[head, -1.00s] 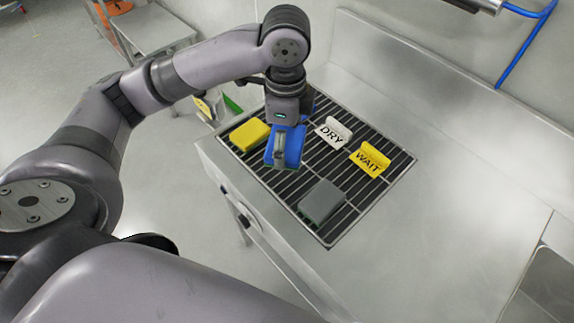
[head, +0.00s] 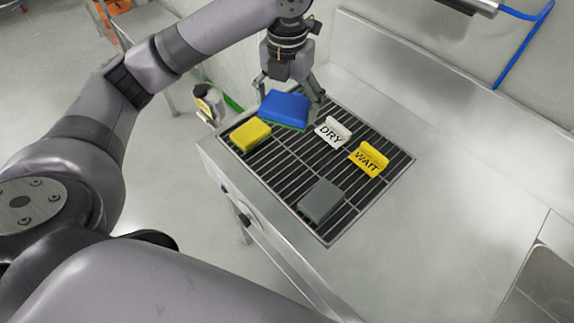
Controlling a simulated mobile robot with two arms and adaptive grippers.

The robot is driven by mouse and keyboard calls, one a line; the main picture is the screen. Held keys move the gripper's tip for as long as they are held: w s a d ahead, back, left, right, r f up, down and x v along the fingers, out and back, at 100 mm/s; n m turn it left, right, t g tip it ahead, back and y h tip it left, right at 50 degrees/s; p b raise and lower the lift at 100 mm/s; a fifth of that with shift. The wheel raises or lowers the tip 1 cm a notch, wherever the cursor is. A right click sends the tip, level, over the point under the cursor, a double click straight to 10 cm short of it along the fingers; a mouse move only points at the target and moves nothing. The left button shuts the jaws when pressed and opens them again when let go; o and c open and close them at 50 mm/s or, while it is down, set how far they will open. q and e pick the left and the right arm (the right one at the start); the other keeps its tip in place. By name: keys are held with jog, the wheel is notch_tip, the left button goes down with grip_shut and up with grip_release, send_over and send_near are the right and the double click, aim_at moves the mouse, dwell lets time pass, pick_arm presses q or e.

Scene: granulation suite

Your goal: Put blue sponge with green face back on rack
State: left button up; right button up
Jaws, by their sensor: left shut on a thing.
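The blue sponge with a green face (head: 285,107) is at the back left end of the rack, blue side up, with a thin green edge showing below. My left gripper (head: 288,92) is shut on it, one finger at each side. The sponge looks tilted and seems held over the rack's far corner; whether its underside touches the bars is hidden. The rack (head: 290,175) is a dark barred grid set in the steel counter. My right gripper is not in view.
A yellow sponge (head: 250,135) lies on the rack's left side and a grey sponge (head: 321,200) near its front. A white DRY sign (head: 333,132) and a yellow WAIT sign (head: 370,159) stand along the right side. Bars between them are bare.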

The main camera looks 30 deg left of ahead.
aim_at(287, 167)
pick_arm(q)
jog(key=shift+m, duration=0.3)
jog(key=shift+f, duration=0.3)
notch_tip(287, 167, down, 18)
jog(key=p, duration=0.3)
jog(key=shift+f, duration=0.65)
jog(key=shift+f, duration=0.1)
jog(key=o, duration=1)
jog(key=shift+c, duration=0.2)
